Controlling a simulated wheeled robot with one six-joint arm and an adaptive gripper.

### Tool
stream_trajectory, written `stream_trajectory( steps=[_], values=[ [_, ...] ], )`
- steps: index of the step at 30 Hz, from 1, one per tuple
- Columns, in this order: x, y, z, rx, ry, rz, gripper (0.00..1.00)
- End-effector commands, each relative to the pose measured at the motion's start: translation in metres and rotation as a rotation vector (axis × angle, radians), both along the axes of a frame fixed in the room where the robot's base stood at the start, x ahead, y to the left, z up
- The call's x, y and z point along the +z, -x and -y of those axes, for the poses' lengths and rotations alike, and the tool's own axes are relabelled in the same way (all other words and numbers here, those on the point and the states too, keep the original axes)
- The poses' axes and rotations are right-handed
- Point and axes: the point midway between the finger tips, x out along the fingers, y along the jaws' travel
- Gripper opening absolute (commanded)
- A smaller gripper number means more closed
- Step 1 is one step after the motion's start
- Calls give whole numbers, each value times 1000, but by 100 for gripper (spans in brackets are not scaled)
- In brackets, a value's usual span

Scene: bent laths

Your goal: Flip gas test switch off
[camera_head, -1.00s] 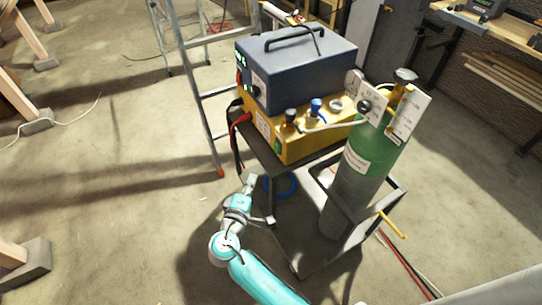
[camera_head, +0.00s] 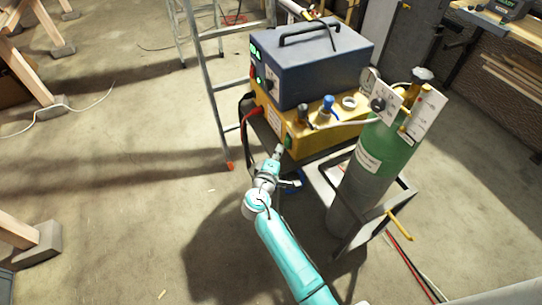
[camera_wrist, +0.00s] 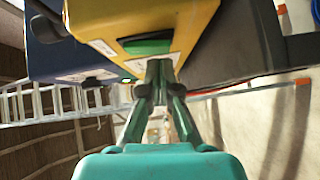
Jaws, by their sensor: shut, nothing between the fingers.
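A green rocker-like switch (camera_wrist: 148,46) sits on the end face of the yellow unit (camera_wrist: 110,20), between white labels, in the wrist view. It also shows as a small green patch in the head view (camera_head: 288,142). I cannot tell which way it is tipped. My gripper (camera_head: 279,148) is shut and empty, close to the lower front corner of the yellow unit. In the wrist view its fingertips (camera_wrist: 159,64) meet just below the green switch and overlap its lower edge in the picture. I cannot tell whether they touch it.
A blue welding machine (camera_head: 325,65) with lit green digits stands on the yellow unit. A green and grey gas cylinder (camera_head: 378,155) stands right of it on the cart. Dark and red cables (camera_head: 247,122) hang at the left, near a metal ladder (camera_head: 207,95).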

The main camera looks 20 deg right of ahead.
Motion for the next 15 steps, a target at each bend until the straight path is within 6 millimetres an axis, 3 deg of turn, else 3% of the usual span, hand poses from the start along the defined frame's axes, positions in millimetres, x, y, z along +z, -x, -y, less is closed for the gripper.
stream_trajectory(
  steps=[15],
  values=[
    [-2,0,9,-1,1,-1,0]
  ],
)
